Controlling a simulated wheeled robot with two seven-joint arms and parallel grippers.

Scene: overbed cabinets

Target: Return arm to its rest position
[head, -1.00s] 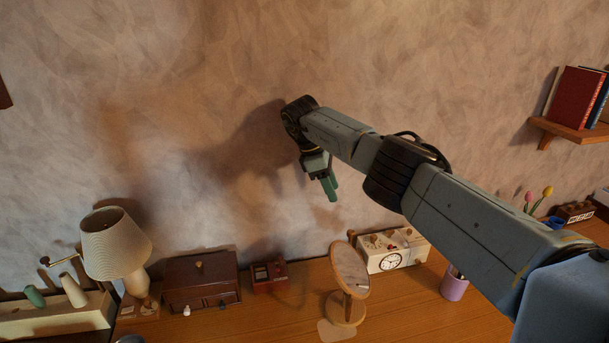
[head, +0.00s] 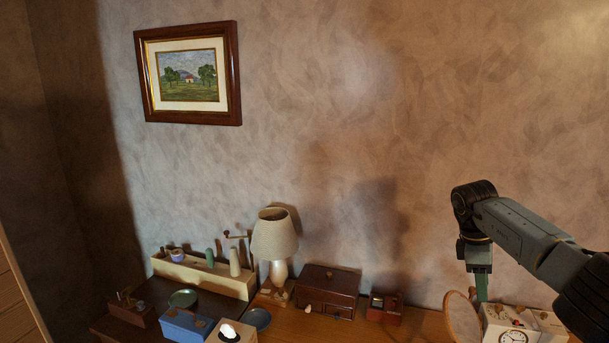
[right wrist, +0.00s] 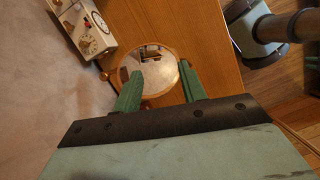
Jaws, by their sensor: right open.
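My right arm comes in from the right edge of the head view. Its gripper (head: 481,284) points down over the right part of the wooden desk, close above the round mirror and the white clock box as seen from the head. In the right wrist view its two green fingers (right wrist: 160,84) are apart with nothing between them. Below them is the round mirror (right wrist: 148,75) on its stand, apart from the fingers as far as I can tell. My left gripper is not in view.
The white clock box (head: 512,330) stands beside the mirror (head: 462,318). Left of them are a small red-brown box (head: 384,308), a dark wooden chest (head: 328,290), a lamp (head: 274,238) and a cream tray (head: 204,274). A framed picture (head: 188,76) hangs on the wall.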

